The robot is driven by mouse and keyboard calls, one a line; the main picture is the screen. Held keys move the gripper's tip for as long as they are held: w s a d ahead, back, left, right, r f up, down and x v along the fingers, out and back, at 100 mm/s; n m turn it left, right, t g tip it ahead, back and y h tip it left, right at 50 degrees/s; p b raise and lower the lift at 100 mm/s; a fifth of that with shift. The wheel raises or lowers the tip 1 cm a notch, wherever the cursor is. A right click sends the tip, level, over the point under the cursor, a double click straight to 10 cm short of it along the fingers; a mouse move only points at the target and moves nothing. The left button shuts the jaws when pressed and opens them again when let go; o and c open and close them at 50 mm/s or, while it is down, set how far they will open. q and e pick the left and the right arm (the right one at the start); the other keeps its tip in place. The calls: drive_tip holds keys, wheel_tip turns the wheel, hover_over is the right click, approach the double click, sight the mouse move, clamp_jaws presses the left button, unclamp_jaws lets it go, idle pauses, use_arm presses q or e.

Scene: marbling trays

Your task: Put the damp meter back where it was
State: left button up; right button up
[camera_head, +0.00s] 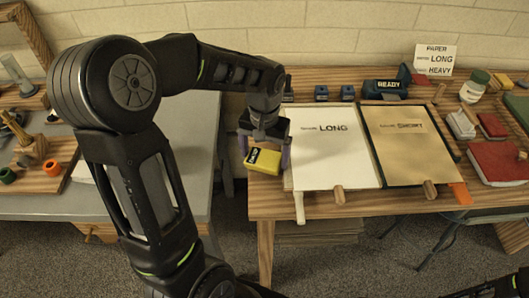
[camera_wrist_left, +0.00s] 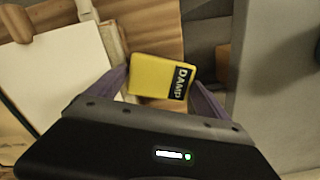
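The damp meter (camera_head: 263,161) is a small yellow block with a black label, at the left end of the wooden table in the head view. I cannot tell whether the meter touches the table. My right gripper is out of view.
A white LONG sheet (camera_head: 325,158) and a tan SHORT sheet (camera_head: 407,148) lie right of the meter. A READY block (camera_head: 385,88) and small blue blocks (camera_head: 321,93) stand behind. A grey-topped table (camera_head: 190,150) is at left, across a narrow gap.

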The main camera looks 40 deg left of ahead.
sight(265, 157)
use_arm(q)
drive_tip(key=shift+o, duration=0.9)
drive_tip(key=shift+r+p, duration=0.6)
drive_tip(key=shift+r, duration=0.35)
wheel_tip(265, 157, up, 11)
drive_tip(key=shift+r+b, duration=0.2)
drive_tip(key=shift+b, duration=0.2)
